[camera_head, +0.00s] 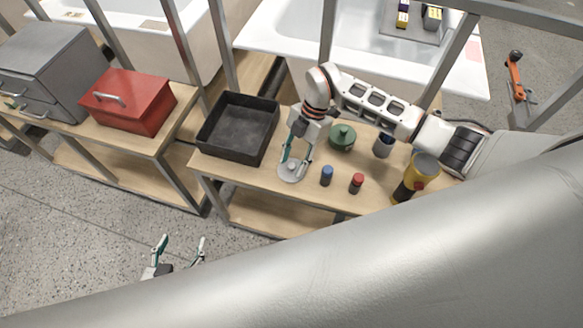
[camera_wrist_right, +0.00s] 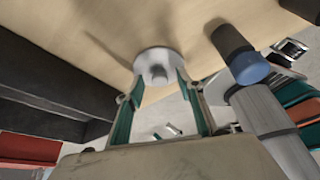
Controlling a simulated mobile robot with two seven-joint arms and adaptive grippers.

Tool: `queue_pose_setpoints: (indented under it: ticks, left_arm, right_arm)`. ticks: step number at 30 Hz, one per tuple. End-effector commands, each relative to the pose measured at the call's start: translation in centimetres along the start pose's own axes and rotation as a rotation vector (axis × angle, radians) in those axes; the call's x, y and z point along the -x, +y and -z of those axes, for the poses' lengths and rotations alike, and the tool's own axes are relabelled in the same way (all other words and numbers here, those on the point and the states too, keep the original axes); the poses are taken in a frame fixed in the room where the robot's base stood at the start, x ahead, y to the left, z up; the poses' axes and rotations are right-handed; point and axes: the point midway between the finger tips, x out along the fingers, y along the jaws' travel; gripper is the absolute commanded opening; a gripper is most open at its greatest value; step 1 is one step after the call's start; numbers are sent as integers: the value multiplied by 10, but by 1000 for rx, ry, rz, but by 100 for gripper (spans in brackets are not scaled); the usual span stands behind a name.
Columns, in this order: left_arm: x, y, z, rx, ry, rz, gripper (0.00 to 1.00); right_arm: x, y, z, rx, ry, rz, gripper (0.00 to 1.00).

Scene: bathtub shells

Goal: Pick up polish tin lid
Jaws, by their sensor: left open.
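The polish tin lid (camera_head: 290,174), a round pale grey disc with a small raised knob, lies on the wooden bench near its front edge. It also shows in the right wrist view (camera_wrist_right: 158,56). My right gripper (camera_head: 296,165) points down over it with its teal fingers apart. In the wrist view the fingertips (camera_wrist_right: 159,78) stand on both sides of the knob with a gap, so it looks open. Whether a fingertip touches the disc I cannot tell. My left gripper (camera_head: 182,247) is open and empty above the floor at the lower left.
A black tray (camera_head: 208,148) stands left of the lid. A small blue bottle (camera_head: 326,177) and a red-capped jar (camera_head: 356,184) are close on its right. A green lidded pot (camera_head: 342,141), a dark cup (camera_head: 383,146) and a yellow lamp-like object (camera_head: 421,171) stand farther right.

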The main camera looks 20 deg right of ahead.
Motion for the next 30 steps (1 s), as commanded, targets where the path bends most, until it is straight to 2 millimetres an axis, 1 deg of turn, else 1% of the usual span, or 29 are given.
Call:
queue_pose_setpoints:
  ticks: [2,7,8,9,11,12,23,26,30]
  left_arm:
    - [0,0,0,0,0,0,62]
    - [0,0,0,0,0,0,62]
    - [0,0,0,0,0,0,62]
    - [0,0,0,0,1,0,62]
    - [0,0,0,0,1,0,62]
    - [0,0,0,0,1,0,62]
    - [0,0,1,-1,2,0,62]
    - [0,0,1,-1,2,0,62]
    - [0,0,2,-1,2,0,62]
  right_arm:
    - [-4,0,0,0,0,-1,37]
    - [-3,0,0,1,-1,-1,37]
    - [-3,0,0,1,-1,-1,29]
    - [-3,0,0,1,-1,-1,19]
    - [-3,0,0,1,-1,-1,3]
    - [-3,0,0,1,-1,-1,0]
    - [-2,0,0,1,-1,-1,0]
    - [3,1,2,2,-1,-2,0]
    - [17,2,7,5,-3,-4,0]
